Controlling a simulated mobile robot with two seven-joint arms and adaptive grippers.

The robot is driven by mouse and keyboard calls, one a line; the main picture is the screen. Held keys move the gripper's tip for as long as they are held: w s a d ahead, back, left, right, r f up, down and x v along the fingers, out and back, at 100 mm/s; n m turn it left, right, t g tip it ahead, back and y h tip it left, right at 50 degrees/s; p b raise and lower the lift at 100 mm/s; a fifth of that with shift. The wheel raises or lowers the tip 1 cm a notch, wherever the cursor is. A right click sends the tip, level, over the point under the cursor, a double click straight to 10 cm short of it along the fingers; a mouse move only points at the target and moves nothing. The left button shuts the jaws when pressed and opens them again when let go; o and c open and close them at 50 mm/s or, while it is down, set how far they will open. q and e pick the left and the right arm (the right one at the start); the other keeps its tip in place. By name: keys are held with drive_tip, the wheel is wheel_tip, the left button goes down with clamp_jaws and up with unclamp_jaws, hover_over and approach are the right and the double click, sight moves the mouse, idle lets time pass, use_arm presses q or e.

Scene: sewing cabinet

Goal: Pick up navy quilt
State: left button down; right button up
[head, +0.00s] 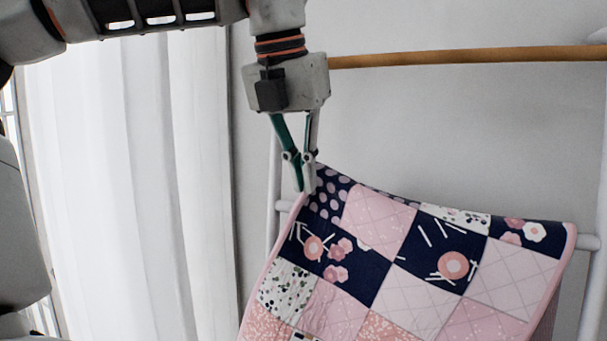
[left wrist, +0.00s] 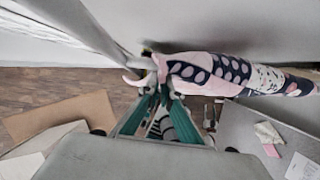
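The navy quilt (head: 400,262) is a patchwork of navy, pink and white squares with a pink edge. It hangs over a white rail at the lower right of the head view, its top left corner pulled up in a peak. My left gripper (head: 307,188) points down at that corner, its fingertips closed together on the quilt's edge. In the left wrist view the fingertips (left wrist: 162,92) meet at the pink edge of the quilt (left wrist: 225,72), which stretches off to the right. My right gripper is not in view.
The white rack rail (head: 588,243) runs under the quilt, with a wooden bar (head: 470,57) above. A white curtain (head: 130,190) hangs at the left. In the left wrist view, a brown mat (left wrist: 60,114) lies on the wooden floor and a grey surface (left wrist: 245,135) is at lower right.

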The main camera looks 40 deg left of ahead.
use_arm(q)
wheel_tip(320, 180, up, 9)
drive_tip(key=shift+p, duration=0.45)
drive_tip(key=shift+a, duration=0.1)
